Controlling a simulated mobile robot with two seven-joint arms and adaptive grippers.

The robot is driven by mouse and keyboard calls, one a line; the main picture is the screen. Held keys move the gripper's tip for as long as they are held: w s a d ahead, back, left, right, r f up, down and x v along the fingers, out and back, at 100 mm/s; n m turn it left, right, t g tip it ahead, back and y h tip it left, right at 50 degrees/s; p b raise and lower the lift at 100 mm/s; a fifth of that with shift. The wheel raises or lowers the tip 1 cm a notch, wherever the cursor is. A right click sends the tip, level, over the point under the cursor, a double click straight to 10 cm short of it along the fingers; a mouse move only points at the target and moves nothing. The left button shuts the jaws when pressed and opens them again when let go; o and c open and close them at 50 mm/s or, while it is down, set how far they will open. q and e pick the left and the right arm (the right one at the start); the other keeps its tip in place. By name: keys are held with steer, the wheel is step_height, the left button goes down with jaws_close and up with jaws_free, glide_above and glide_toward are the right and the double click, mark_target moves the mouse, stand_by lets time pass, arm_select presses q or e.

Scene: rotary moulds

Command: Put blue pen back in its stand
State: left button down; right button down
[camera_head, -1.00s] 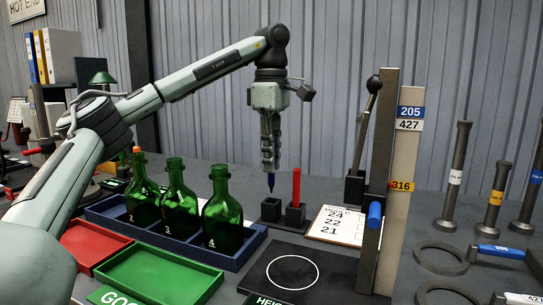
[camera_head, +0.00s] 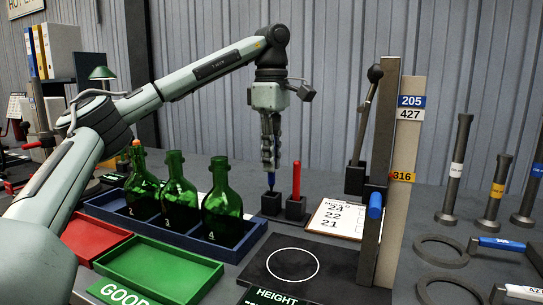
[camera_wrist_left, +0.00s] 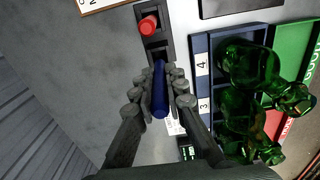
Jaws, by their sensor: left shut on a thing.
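My left gripper (camera_head: 269,150) is shut on the blue pen (camera_head: 270,180), which points straight down. The fingers cover most of the pen; its lower end shows below them. The pen's tip is right at or just above the left block of the black stand (camera_head: 271,206); I cannot tell if it has entered. In the left wrist view the blue pen (camera_wrist_left: 159,92) lies between the fingertips (camera_wrist_left: 160,88), in line with the socket of the stand (camera_wrist_left: 156,50) beside the red pen (camera_wrist_left: 148,24). The red pen (camera_head: 296,181) stands upright in the right block. My right gripper is not in view.
A blue tray (camera_head: 235,258) with green bottles (camera_head: 221,207) stands left of the stand. A clipboard (camera_head: 335,219) lies to its right, with the height gauge post (camera_head: 385,200) beyond. A black height plate (camera_head: 300,290) lies in front.

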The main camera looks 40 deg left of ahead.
mark_target(272, 183)
arm_select(q)
steer(key=shift+f+b, duration=1.1)
steer(key=shift+f, duration=1.05)
steer(key=c, duration=1.5)
jaws_free()
step_height(272, 183, up, 12)
steer(key=shift+r, duration=0.1)
